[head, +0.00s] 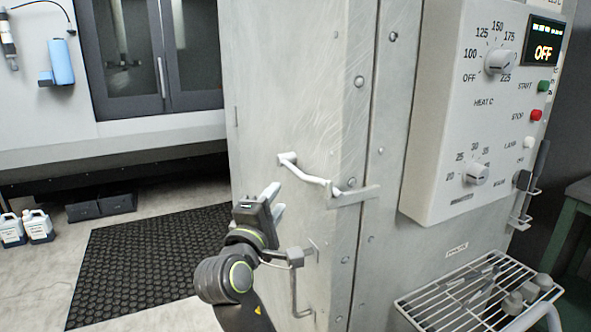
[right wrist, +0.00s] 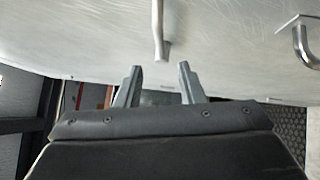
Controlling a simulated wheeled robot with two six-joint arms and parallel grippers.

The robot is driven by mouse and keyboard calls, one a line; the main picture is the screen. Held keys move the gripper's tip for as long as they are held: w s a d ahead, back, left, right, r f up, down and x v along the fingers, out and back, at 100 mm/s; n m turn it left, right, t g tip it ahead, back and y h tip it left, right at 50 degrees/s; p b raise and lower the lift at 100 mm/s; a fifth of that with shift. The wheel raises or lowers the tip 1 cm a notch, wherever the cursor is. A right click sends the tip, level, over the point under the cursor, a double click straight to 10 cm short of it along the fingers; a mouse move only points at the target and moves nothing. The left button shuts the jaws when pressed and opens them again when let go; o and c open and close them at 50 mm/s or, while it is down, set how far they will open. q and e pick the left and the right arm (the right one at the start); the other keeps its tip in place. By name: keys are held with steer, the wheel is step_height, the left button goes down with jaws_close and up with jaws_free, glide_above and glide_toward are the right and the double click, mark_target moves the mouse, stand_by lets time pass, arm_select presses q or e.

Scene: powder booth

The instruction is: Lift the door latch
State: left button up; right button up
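The door latch (head: 312,178) is a pale metal lever on the grey metal door. It runs down to the right from a pivot on the door to a catch plate (head: 353,196) at the door's edge. My right gripper (head: 275,199) is just left of the latch and lower, its fingers apart and empty. In the right wrist view the two fingers (right wrist: 158,72) stand open with a pale bar (right wrist: 158,35), which looks like the latch, ahead between them, apart from both. My left gripper is out of view.
A second handle (head: 294,282) sits lower on the door, close to my right arm. A control panel (head: 480,110) with dials and buttons is at the right. A wire rack (head: 413,310) juts out below it. A black mat (head: 150,262) lies on the floor.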

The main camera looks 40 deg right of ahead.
mark_target(295, 168)
steer(key=p+x, duration=0.1)
steer(key=x, duration=1.2)
steer(key=shift+f+p, duration=0.1)
steer(key=shift+p, duration=0.3)
steer(key=shift+a, duration=0.1)
jaws_close()
